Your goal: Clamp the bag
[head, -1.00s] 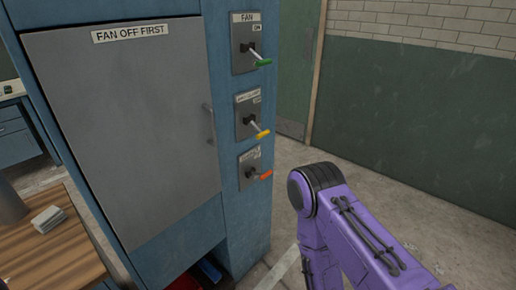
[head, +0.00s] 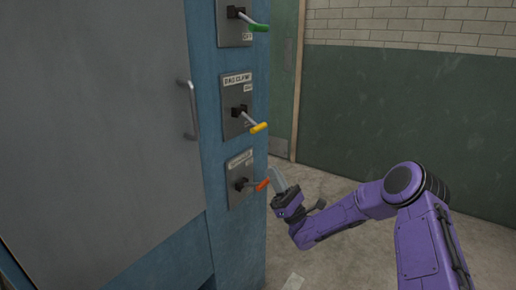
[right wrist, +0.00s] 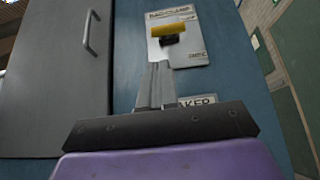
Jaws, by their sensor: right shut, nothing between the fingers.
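The bag clamp lever has a yellow handle (head: 258,127) on a grey plate (head: 236,98), the middle of three switches on the blue cabinet's side. It juts out and slightly down. My right gripper (head: 279,174) is shut and empty, below the yellow handle and close to the orange handle in the head view. In the right wrist view, the closed fingers (right wrist: 157,72) point up toward the plate, with the yellow handle (right wrist: 168,28) beyond their tips and apart from them in the picture. The bag is not visible. My left gripper is not in view.
A lever with a green handle (head: 260,27) is above, and one with an orange handle (head: 262,185) is below. The grey cabinet door (head: 95,130) with its bar handle (head: 188,110) is at left. Open floor (head: 330,255) lies to the right.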

